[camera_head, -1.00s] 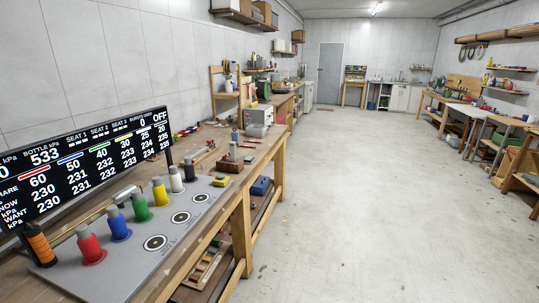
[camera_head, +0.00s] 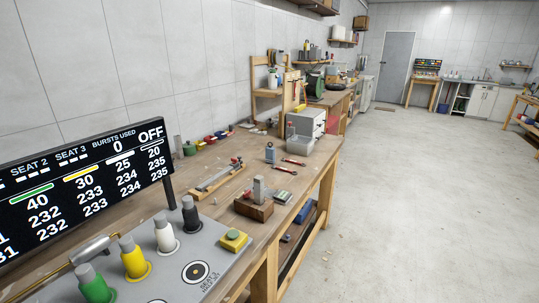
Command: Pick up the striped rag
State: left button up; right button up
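I cannot make out a striped rag anywhere in the head view. The wooden workbench (camera_head: 222,200) runs along the left wall, and no cloth is recognisable among the small things on it. Some objects farther back are too small to tell. Neither of my grippers shows in this view.
A grey panel (camera_head: 214,240) with green (camera_head: 94,286), yellow (camera_head: 134,259), white and black bottles lies in front. A display (camera_head: 85,190) stands behind it. The floor (camera_head: 410,210) at right is clear.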

aim_at(271, 150)
jog(key=u, duration=0.3)
jog(key=i+l+u, duration=0.2)
jog(key=l+u, duration=0.15)
jog(key=l, duration=0.2)
jog(key=i+l+u, duration=0.1)
jog(key=l+u, duration=0.2)
jog(key=l, duration=0.3)
jog(key=i+l+u, duration=0.1)
jog(key=l+u, duration=0.25)
jog(key=l, duration=0.3)
